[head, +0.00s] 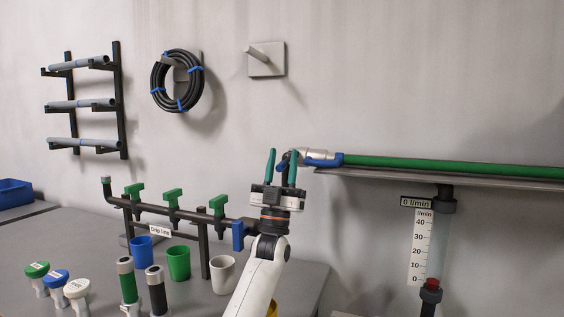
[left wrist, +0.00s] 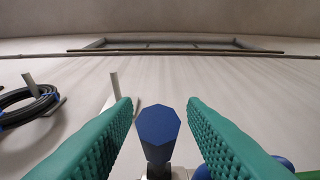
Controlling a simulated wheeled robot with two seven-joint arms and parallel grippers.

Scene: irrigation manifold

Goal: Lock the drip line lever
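A silver coupling (head: 310,156) with blue levers sits at the left end of the green pipe (head: 430,164), on the shelf's left end. One blue lever (head: 324,162) lies along the pipe. Another blue lever end (head: 284,158) shows between my left gripper's fingers. My left gripper (head: 281,163) is open, its teal fingers pointing up. In the left wrist view the blue lever end (left wrist: 158,128) stands between the fingers, with gaps on both sides. The "Drip line" label (head: 160,230) is on the manifold (head: 180,213). My right gripper is out of view.
The shelf (head: 460,176) runs to the right, with a flow gauge (head: 424,245) below. The manifold has several green valves and a blue end part (head: 238,235). Cups and capped cylinders crowd the table (head: 80,230). A hose coil (head: 178,82) hangs on the wall.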

